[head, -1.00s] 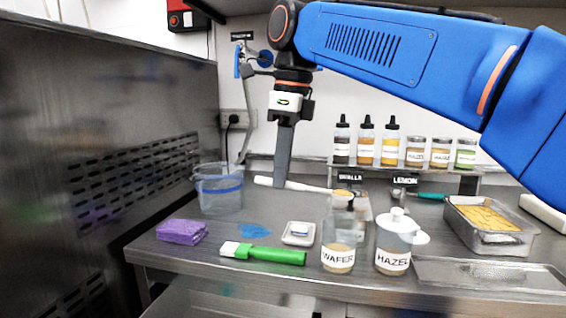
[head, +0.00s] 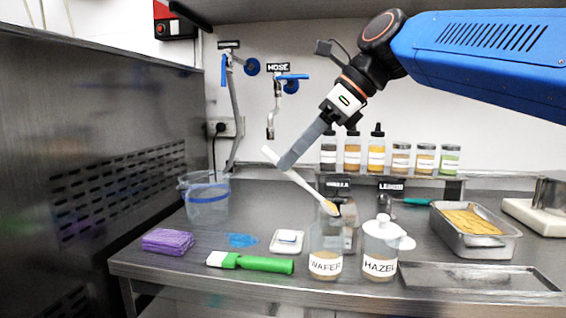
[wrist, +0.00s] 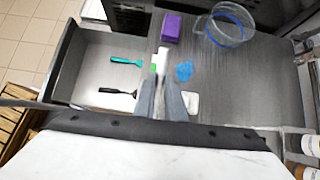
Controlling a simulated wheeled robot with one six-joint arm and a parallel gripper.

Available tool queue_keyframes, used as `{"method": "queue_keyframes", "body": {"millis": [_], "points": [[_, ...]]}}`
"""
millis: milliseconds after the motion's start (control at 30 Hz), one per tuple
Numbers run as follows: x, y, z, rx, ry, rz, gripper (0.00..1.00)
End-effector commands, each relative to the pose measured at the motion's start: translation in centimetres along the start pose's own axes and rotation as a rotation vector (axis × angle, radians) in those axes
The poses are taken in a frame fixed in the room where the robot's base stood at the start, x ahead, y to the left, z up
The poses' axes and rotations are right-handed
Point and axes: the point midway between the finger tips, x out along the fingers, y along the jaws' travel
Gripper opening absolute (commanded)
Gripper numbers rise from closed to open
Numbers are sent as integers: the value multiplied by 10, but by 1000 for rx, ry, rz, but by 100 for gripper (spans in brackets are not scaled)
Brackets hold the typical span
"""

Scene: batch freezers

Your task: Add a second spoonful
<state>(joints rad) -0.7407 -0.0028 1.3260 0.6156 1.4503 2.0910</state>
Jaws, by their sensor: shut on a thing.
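My gripper (head: 288,163) is shut on the handle of a white spoon (head: 300,182). The spoon slants down to the right, and its bowl end (head: 331,208) carries something tan. The bowl end is above and just behind the open-looking WAFER jar (head: 325,264), in front of or over a container (head: 348,240) behind the jars; I cannot tell which. The lidded HAZEL jar (head: 379,264) stands to the right. In the wrist view my fingers (wrist: 167,100) point away, with the white handle end (wrist: 162,60) beyond them; the bowl is hidden there.
A steel pan (head: 470,232) of yellow contents and a flat tray (head: 480,278) are at right. Bottles (head: 376,153) stand on a back shelf.

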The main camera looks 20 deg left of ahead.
Motion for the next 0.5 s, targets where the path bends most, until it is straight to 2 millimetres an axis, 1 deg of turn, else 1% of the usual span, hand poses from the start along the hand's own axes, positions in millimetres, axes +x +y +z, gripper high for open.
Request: {"method": "queue_keyframes", "body": {"millis": [300, 500], "points": [[-26, -1, -8, 8, -205, -2, 0], [-38, -1, -18, 11, -333, -1, 0]]}}
